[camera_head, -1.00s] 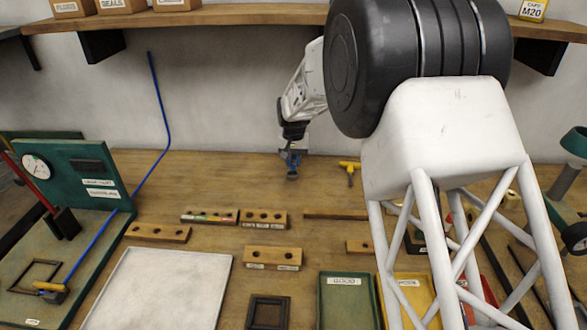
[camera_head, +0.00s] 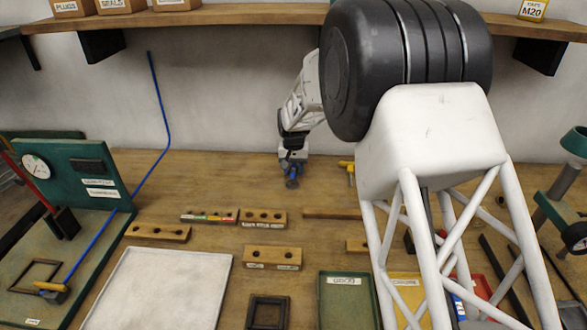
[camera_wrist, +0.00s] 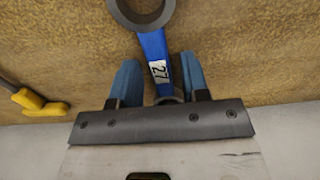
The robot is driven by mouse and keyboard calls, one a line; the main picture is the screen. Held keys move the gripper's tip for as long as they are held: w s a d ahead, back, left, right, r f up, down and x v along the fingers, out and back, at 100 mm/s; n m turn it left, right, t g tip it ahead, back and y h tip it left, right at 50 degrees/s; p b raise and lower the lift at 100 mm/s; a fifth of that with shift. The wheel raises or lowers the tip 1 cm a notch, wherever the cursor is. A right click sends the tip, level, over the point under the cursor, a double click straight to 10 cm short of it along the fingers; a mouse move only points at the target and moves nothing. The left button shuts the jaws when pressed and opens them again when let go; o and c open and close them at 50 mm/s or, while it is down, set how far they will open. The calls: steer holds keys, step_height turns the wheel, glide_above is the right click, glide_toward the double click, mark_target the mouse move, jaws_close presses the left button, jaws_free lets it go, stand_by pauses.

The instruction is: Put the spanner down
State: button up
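The spanner (camera_wrist: 152,47) has a blue handle with a "27" label and a grey ring end. In the wrist view it runs between the two blue fingers of my gripper (camera_wrist: 160,76), with its ring beyond the fingertips. Narrow gaps show between the handle and the fingers, so my gripper looks open around it. In the head view my gripper (camera_head: 292,167) is low over the back of the wooden bench, and the spanner's end (camera_head: 292,183) shows just below it. I cannot tell for certain whether the spanner rests on the bench.
A yellow-handled tool (camera_head: 348,167) lies right of my gripper; it also shows in the wrist view (camera_wrist: 38,103). Wooden hole blocks (camera_head: 263,217), a pale tray (camera_head: 160,290) and a green bin (camera_head: 347,305) lie nearer. Bench to the gripper's left is clear (camera_head: 215,178).

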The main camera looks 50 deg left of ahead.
mark_target(294, 170)
steer(key=shift+r, duration=0.15)
steer(key=shift+r, duration=6)
